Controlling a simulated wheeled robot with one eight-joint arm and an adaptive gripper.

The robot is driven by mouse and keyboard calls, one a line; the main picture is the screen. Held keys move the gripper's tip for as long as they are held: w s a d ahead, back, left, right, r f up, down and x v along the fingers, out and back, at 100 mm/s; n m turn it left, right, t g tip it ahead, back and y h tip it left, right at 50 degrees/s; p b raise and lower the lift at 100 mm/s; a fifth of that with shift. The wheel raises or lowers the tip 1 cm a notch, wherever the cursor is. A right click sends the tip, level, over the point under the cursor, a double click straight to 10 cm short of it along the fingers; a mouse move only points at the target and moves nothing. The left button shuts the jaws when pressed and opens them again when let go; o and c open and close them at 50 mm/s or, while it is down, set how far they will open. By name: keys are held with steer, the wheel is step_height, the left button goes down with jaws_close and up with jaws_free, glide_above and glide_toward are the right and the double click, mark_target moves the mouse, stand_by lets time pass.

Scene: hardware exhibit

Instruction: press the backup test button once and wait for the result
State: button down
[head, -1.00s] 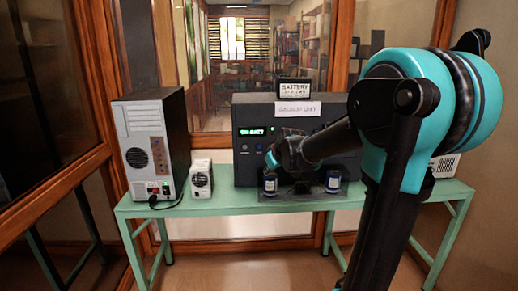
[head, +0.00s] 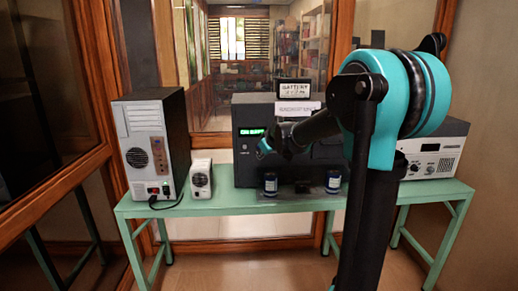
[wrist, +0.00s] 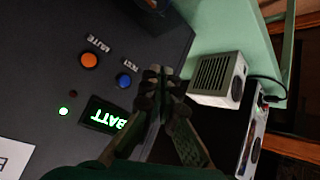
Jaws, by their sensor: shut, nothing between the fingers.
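The display (wrist: 106,118) reads BATT, upside down. A green light (wrist: 64,111) is lit; a dark red one (wrist: 73,93) looks unlit. My gripper (wrist: 160,74) is shut and empty, its fingertips beside the blue button in the picture; contact cannot be told. It also shows before the panel (head: 265,146).
A computer tower (head: 146,150) and a small white box (head: 200,180) stand left. Two dark jars (head: 270,184) (head: 333,181) stand in front of the unit. A white instrument (head: 433,158) is at right. The green bench (head: 225,203) has a clear front strip.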

steer(key=w, duration=0.6)
steer(key=shift+w, duration=0.4)
steer(key=shift+w, duration=0.1)
stand_by(1.1)
steer(key=shift+w, duration=0.35)
steer(key=shift+w, duration=0.4)
stand_by(0.6)
steer(key=shift+s, duration=0.85)
steer(key=s, duration=0.5)
stand_by(0.5)
